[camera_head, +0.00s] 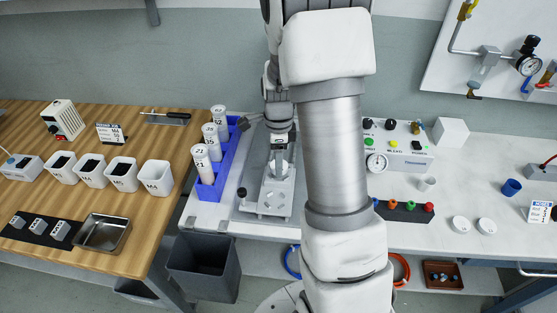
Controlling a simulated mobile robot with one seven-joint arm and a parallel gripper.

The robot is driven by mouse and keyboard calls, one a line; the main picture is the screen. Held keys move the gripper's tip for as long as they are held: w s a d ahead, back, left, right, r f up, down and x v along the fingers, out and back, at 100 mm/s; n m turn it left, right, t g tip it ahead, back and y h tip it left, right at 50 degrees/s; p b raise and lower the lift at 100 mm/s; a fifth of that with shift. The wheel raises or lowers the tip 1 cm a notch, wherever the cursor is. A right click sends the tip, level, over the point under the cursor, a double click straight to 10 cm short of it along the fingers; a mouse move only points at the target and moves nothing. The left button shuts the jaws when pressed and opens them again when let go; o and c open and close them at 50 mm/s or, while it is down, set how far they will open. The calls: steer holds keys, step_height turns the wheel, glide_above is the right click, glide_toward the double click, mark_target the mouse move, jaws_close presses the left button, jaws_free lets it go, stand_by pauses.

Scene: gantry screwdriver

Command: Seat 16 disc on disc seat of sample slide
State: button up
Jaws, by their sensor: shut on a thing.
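My gripper (281,157) points down over the metal sample slide (268,197) on the white bench, just left of my large arm link. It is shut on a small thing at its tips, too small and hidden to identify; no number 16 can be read. The slide is a grey block with a round knob at its front end. The disc seat cannot be made out clearly, as the gripper covers that part. Two white round pieces (460,224) lie flat on the bench at the right; I cannot tell whether they are discs of this task.
A blue rack (208,190) with white labelled bottles stands close left of the slide. A control box (400,150) with buttons and a gauge stands right of my arm. White bins (90,170) and a metal tray (103,233) are on the wooden table. A grey bin (203,265) stands below.

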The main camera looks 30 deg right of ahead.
steer(key=shift+f+b, duration=0.35)
steer(key=shift+f, duration=0.25)
steer(key=o, duration=1.5)
steer(key=shift+c, duration=0.2)
step_height(320, 180, up, 12)
steer(key=p, duration=0.3)
steer(key=shift+d, duration=0.1)
steer(key=s+a+r+n+t+p, duration=0.2)
steer(key=s+a+r+n, duration=0.4)
steer(key=s+r+n, duration=0.3)
steer(key=s+a+r+n+t+p, duration=0.3)
steer(key=s+a+r+n+p, duration=0.2)
steer(key=s+r+n, duration=0.4)
step_height(320, 180, up, 3)
steer(key=a+n, duration=0.1)
steer(key=n, duration=0.4)
steer(key=shift+s+a+r+t, duration=0.2)
steer(key=shift+s+a+t, duration=0.1)
steer(key=shift+s, duration=0.1)
